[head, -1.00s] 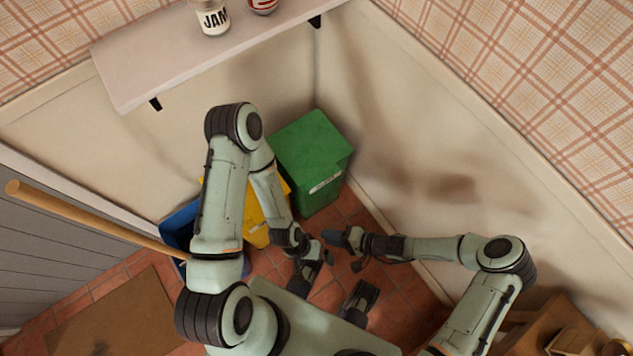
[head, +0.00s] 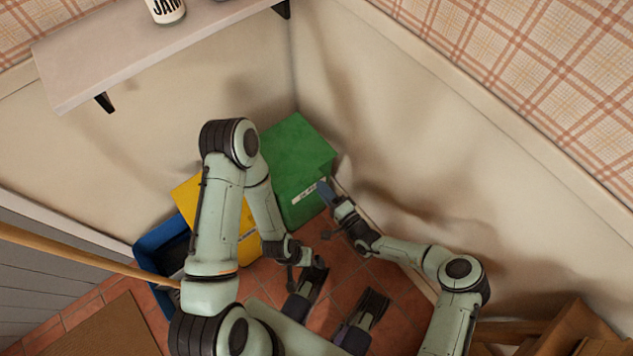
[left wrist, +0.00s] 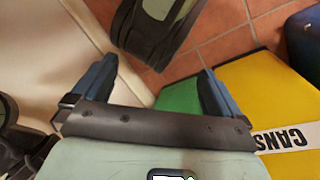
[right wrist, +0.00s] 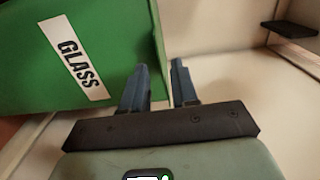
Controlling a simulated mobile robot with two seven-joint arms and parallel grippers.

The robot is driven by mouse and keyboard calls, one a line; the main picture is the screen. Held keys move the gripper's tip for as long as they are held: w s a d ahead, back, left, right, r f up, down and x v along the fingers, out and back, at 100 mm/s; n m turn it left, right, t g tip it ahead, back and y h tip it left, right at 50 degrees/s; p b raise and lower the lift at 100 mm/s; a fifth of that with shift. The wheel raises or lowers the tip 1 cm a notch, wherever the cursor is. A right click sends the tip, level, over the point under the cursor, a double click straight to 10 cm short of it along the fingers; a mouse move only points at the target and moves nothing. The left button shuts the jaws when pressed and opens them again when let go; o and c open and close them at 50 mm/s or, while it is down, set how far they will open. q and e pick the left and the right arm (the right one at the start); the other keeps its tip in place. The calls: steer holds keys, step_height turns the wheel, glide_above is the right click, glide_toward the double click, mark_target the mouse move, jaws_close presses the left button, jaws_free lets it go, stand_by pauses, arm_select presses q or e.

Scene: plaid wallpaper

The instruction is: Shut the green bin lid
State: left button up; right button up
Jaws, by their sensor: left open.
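The green bin (head: 305,195) stands in the corner, its front label partly visible in the head view. Its green lid (head: 297,142) appears to lie down over the top; I cannot tell if it is fully shut. My right gripper (head: 328,212) is beside the bin's right front side, near the wall. My left gripper (left wrist: 157,90) is open and empty, low in front of the bins, near the yellow bin (left wrist: 265,85).
A blue bin (head: 148,258) with an open dark top stands left of the yellow one. A wooden pole (head: 75,248) slants in from the left. Walls close in behind and at right.

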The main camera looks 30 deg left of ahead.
arm_select(q)
steer(key=shift+w+a+f+t+b, duration=0.25)
steer(key=shift+w+f, duration=0.15)
steer(key=shift+w, duration=0.15)
steer(key=shift+w+a+f+t+b, duration=0.15)
steer(key=shift+w+a+f+b, duration=0.1)
steer(key=shift+w+f, duration=0.2)
arm_select(e)
steer(key=shift+x, duration=2.05)
arm_select(q)
steer(key=shift+r, duration=0.1)
arm_select(e)
jaws_close()
